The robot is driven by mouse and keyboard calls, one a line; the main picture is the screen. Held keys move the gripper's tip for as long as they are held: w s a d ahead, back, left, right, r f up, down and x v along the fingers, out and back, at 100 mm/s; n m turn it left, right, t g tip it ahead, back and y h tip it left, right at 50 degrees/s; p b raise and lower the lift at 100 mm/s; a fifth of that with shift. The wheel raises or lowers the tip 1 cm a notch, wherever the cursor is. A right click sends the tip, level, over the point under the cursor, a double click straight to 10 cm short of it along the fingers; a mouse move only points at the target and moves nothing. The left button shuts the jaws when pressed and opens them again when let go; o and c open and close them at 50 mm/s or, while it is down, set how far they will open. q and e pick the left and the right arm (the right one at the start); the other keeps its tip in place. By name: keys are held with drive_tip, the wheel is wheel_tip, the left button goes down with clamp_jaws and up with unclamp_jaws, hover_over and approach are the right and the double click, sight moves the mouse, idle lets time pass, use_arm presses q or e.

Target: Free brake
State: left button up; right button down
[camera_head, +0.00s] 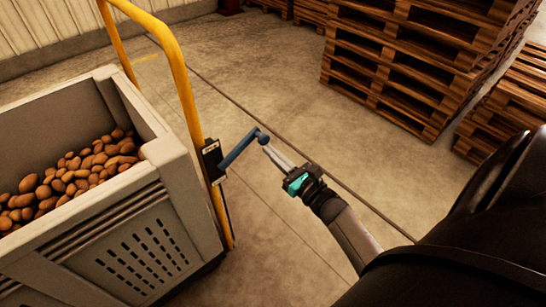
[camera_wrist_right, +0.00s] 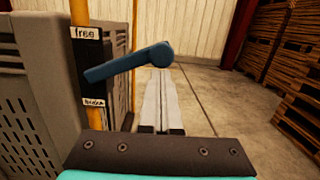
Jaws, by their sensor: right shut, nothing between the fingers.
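The blue brake lever (camera_head: 240,148) is mounted on a dark plate (camera_head: 212,160) on the yellow handle frame of the potato cart. In the right wrist view the lever (camera_wrist_right: 118,68) slants up to the right and ends in a round knob (camera_wrist_right: 157,56). The plate there has a "free" label (camera_wrist_right: 86,33) at the top and a "brake" label (camera_wrist_right: 93,102) below; the lever lies between them. My right gripper (camera_head: 269,149) is shut and empty, its fingertips right at the knob and just under it in the wrist view. I cannot tell whether they touch. My left gripper is out of view.
A grey crate (camera_head: 185,195) of potatoes (camera_head: 75,177) stands at the left, inside the yellow frame (camera_head: 180,75). Stacked wooden pallets (camera_head: 395,70) stand at the upper right. The concrete floor between the cart and the pallets is clear.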

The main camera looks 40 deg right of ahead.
drive_tip(key=shift+a+r+n, duration=0.1)
drive_tip(key=shift+r+n, duration=0.3)
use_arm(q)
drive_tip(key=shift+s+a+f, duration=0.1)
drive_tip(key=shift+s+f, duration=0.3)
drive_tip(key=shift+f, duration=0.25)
use_arm(e)
drive_tip(key=shift+a+r, duration=0.2)
drive_tip(key=shift+r, duration=0.3)
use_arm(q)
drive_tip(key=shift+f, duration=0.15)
use_arm(e)
drive_tip(key=shift+f, duration=0.15)
use_arm(q)
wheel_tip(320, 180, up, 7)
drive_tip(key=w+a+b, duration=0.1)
drive_tip(key=b, duration=0.1)
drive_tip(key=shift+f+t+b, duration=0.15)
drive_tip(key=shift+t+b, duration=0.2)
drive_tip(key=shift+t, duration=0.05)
use_arm(e)
drive_tip(key=s+d+f, duration=0.1)
drive_tip(key=s+f, duration=0.3)
drive_tip(key=s, duration=0.6)
drive_tip(key=shift+s+d+f, duration=0.25)
drive_tip(key=shift+f, duration=0.05)
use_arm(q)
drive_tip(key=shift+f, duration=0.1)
use_arm(e)
drive_tip(key=shift+f, duration=0.1)
